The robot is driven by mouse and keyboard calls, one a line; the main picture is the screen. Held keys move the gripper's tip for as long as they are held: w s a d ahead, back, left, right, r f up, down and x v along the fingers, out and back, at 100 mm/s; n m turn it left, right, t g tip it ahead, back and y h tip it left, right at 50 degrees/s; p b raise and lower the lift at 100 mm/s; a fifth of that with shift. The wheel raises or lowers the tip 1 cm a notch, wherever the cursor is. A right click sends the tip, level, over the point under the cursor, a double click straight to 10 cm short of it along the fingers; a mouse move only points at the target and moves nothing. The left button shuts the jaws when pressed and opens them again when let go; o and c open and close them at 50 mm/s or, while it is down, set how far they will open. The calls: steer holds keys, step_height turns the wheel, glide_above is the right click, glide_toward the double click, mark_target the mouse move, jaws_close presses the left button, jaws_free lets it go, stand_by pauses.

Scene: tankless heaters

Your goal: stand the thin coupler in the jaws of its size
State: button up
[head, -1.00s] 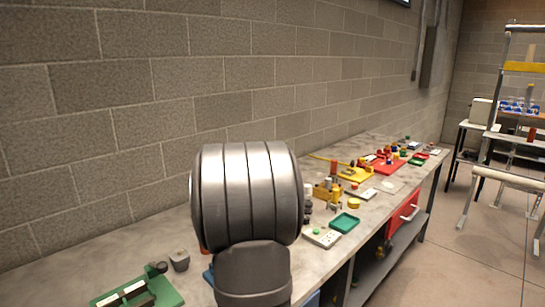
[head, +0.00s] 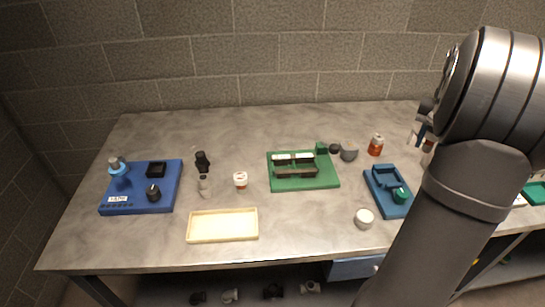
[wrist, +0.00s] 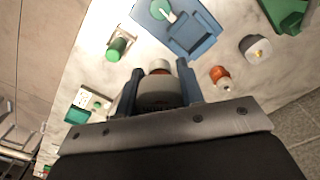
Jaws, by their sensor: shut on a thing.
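My gripper (wrist: 160,82) is shut on a dark grey round piece (wrist: 158,93), which I take to be the thin coupler. A white and orange-red end shows just past it, and I cannot tell whether it belongs to the held piece. In the head view my gripper (head: 424,128) hangs at the right, partly hidden by my arm. A green plate (head: 328,182) with long parallel bars (head: 296,173) lies mid-table. A blue fixture (head: 383,205) with a green knob (head: 401,195) stands right of it; it also shows in the wrist view (wrist: 196,40). Which one has the matching jaws is unclear.
A blue board (head: 172,185) with a post stands at the left. A pale tray (head: 222,238) lies near the front edge. Small bottles (head: 240,180), an orange-white jar (head: 376,145), a grey cup (head: 349,152) and a white cup (head: 364,218) stand around. Bare table lies between them.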

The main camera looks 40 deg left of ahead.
steer(key=s+a+f+n, duration=0.1)
steer(key=s+a+n, duration=0.1)
steer(key=a, duration=0.6)
steer(key=s+a+f+n, duration=0.2)
steer(key=s+a, duration=0.1)
steer(key=a, duration=0.5)
steer(key=s+a+f+n, duration=0.1)
steer(key=s+a+n, duration=0.1)
steer(key=a, duration=0.6)
steer(key=shift+s+a+f, duration=0.15)
steer(key=s+a+f+n, duration=0.1)
steer(key=s+a+f, duration=0.2)
steer(key=s+a, duration=0.2)
steer(key=s+a+f+n, duration=0.1)
steer(key=s+a+f, duration=0.3)
steer(key=a, duration=0.6)
steer(key=s+a+f+n, duration=0.2)
steer(key=s+a+f, duration=0.1)
steer(key=s+a, duration=0.4)
steer(key=shift+s+a+f, duration=0.3)
steer(key=shift+s+a, duration=0.1)
steer(key=shift+s, duration=0.2)
steer(key=shift+s+a+f, duration=0.15)
steer(key=shift+a+f, duration=0.15)
steer(key=shift+f, duration=1.9)
